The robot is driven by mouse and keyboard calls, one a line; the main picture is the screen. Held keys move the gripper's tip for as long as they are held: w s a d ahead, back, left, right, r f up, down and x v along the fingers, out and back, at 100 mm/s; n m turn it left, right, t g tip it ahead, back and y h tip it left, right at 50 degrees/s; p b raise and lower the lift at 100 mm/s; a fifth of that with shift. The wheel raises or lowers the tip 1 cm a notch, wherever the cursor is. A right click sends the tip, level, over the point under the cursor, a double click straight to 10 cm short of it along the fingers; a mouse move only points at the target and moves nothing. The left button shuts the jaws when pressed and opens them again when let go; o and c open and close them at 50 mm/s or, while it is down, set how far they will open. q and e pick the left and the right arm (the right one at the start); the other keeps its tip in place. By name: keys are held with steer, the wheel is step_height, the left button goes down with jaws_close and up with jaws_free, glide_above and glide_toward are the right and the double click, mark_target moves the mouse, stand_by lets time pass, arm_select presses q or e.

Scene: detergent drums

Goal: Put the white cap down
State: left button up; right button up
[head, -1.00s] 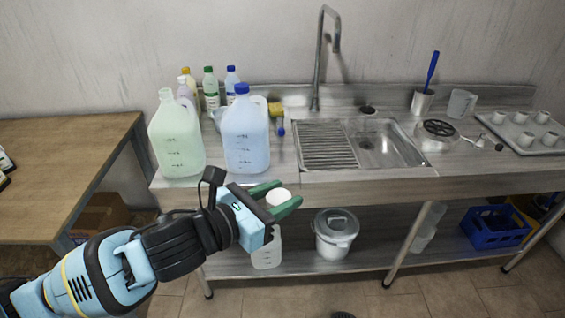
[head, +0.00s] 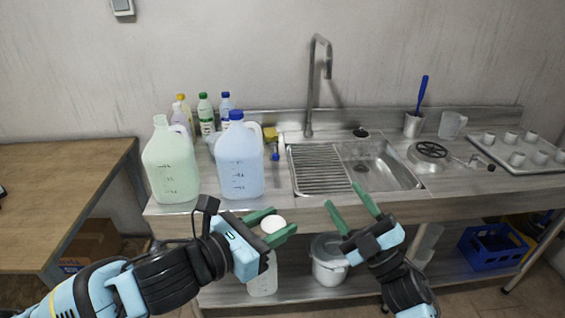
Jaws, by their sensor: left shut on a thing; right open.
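The white cap (head: 272,225) is between the green fingers of my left gripper (head: 284,220), which is shut on it. The gripper holds it in front of the counter's (head: 300,208) front edge, and the fingers hide its sides. My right gripper (head: 346,196) is open and empty, its fingers pointing up toward the counter edge below the sink. A pale green jug (head: 170,168) with an uncapped-looking neck stands on the counter at the left. A blue jug (head: 240,165) with a blue cap stands beside it.
Several small bottles (head: 205,115) and a yellow sponge (head: 269,134) are behind the jugs. The sink (head: 375,168) and tap (head: 313,90) are in the middle. A tray of cups (head: 500,150) is at the right. A white jug (head: 262,280) and lidded pot (head: 328,268) stand on the lower shelf.

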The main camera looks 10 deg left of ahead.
steer(key=s+a+r+n+g+y, duration=0.3)
steer(key=a+r+n+g+y, duration=0.55)
steer(key=n+g, duration=0.7)
step_height(320, 180, up, 6)
steer(key=n+g+h, duration=0.6)
steer(key=n+g, duration=0.1)
steer(key=n, duration=0.1)
glide_above(274, 224)
steer(key=s+a+f+n+h, duration=0.1)
steer(key=s+a+n+h, duration=0.4)
steer(key=h, duration=0.5)
steer(key=w+d+m+t+h, duration=0.2)
steer(key=w+d+t+h, duration=0.2)
steer(key=h, duration=0.5)
steer(key=d+t, duration=0.2)
steer(key=shift+d+r, duration=0.2)
steer(key=shift+d, duration=0.15)
steer(key=shift+f, duration=0.1)
steer(key=f, duration=0.4)
steer(key=a+f, duration=0.1)
steer(key=f, duration=0.2)
steer(key=w+f, duration=0.1)
steer(key=f, duration=0.3)
steer(key=shift+a+f, duration=0.3)
